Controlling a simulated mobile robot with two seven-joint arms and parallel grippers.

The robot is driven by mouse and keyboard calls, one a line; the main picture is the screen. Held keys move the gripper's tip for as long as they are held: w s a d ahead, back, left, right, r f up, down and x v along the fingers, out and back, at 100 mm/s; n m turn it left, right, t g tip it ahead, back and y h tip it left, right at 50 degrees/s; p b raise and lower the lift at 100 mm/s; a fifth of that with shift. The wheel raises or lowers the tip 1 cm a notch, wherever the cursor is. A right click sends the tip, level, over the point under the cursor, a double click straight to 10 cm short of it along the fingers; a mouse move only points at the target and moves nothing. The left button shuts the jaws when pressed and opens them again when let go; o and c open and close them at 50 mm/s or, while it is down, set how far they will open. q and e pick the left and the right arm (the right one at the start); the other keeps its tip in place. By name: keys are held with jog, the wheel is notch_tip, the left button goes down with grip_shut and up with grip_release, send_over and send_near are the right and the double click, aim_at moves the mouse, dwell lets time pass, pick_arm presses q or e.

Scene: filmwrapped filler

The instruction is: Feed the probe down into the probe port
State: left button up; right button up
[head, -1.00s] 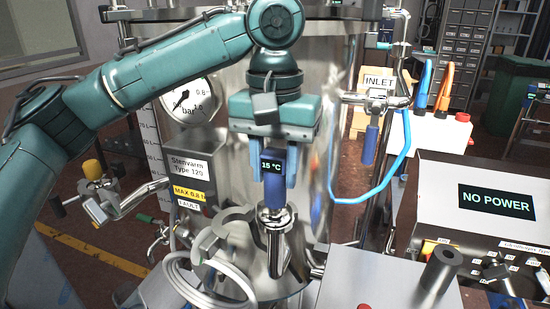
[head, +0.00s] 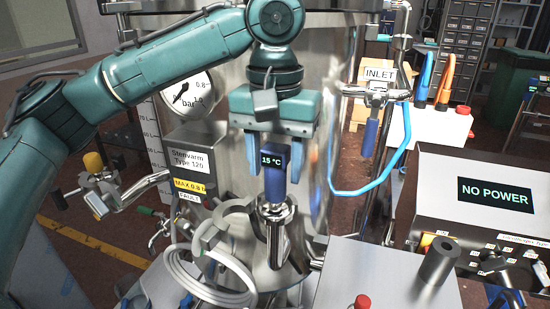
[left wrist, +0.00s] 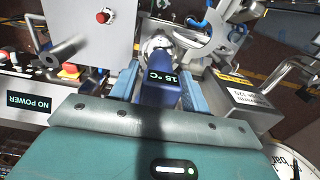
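The probe (head: 274,178) has a blue head with a display reading 15 °C. It stands upright, its head directly above the chrome probe port (head: 277,240) on the front of the steel tank; its lower part is hidden, seemingly inside the port. My left gripper (head: 282,170) is open around the probe head, with a gap on both sides. In the left wrist view, the probe (left wrist: 161,85) stands between the spread blue fingers (left wrist: 158,92), apart from both. My right gripper is not in view.
A pale coiled cable (head: 205,280) hangs left of the port. A pressure gauge (head: 188,104) and signed box (head: 196,145) are on the tank's left. A grey box (head: 385,285) and a NO POWER console (head: 480,165) stand right. A blue hose (head: 375,188) loops behind.

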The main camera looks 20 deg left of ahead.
pick_arm(q)
jog(key=shift+o, duration=1.3)
notch_tip(320, 180, up, 13)
jog(key=p, duration=0.2)
